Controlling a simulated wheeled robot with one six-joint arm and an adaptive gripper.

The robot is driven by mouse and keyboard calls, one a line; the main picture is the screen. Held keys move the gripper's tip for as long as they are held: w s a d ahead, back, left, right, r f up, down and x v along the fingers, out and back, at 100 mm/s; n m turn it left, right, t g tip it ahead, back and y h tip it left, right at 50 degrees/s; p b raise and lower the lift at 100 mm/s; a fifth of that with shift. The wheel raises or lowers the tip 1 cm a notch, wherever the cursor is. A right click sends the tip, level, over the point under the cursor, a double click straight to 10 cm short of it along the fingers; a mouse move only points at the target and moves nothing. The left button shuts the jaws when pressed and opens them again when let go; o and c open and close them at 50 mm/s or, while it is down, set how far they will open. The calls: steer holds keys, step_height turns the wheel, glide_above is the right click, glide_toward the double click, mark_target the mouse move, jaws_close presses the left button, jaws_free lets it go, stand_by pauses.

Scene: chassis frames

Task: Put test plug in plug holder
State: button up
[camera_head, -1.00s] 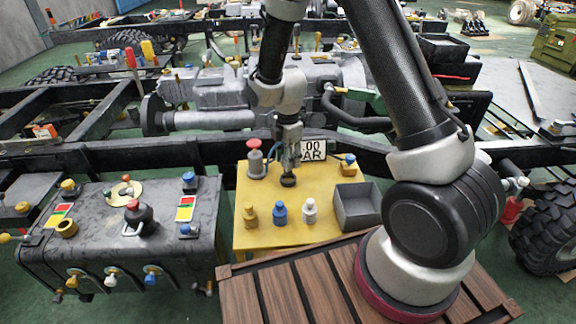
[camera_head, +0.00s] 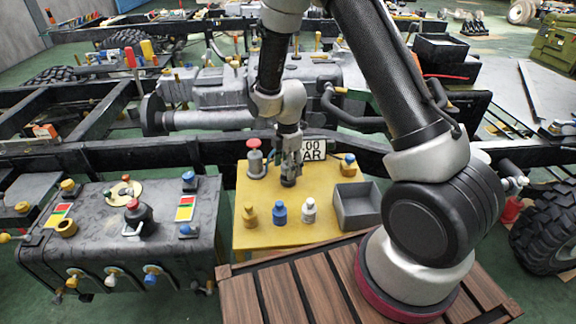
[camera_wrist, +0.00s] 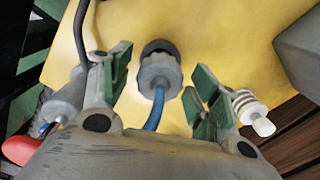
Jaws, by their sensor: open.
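The likely test plug (camera_wrist: 158,75) is a grey ribbed plug with a blue cable, seen in the wrist view over the yellow table (camera_head: 262,232). Its far end meets a dark round piece (camera_wrist: 160,47); I cannot tell whether that is part of the plug or the plug holder. My gripper (camera_wrist: 158,88) is open, its green-padded fingers on either side of the plug with visible gaps. In the head view my gripper (camera_head: 289,182) points down over the middle of the table and mostly hides the plug. I cannot identify the holder for certain.
A grey open box (camera_head: 357,207) is at right. A red-capped grey post (camera_head: 254,158) stands back left. A white ribbed piece (camera_wrist: 253,112) lies beyond the right finger.

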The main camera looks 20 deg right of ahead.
steer(key=s+d+r+m+t, duration=0.1)
steer(key=s+d+r+m, duration=0.1)
steer(key=r, duration=0.9)
steer(key=s+d+r+m, duration=0.2)
steer(key=d+r+m, duration=0.1)
steer(key=r, duration=0.8)
steer(key=s+d+r+m+t, duration=0.1)
steer(key=s+d+r+m, duration=0.2)
steer(key=s, duration=0.4)
steer(key=s+d+r+m+t, duration=0.1)
steer(key=s+d+r+m, duration=0.2)
steer(key=s+r+m, duration=0.2)
steer(key=s+d+r+m+t, duration=0.1)
steer(key=s+d+r+m, duration=0.3)
steer(key=s+m, duration=0.3)
steer(key=s, duration=0.3)
steer(key=shift+r+m, duration=0.3)
steer(key=shift+m, duration=0.1)
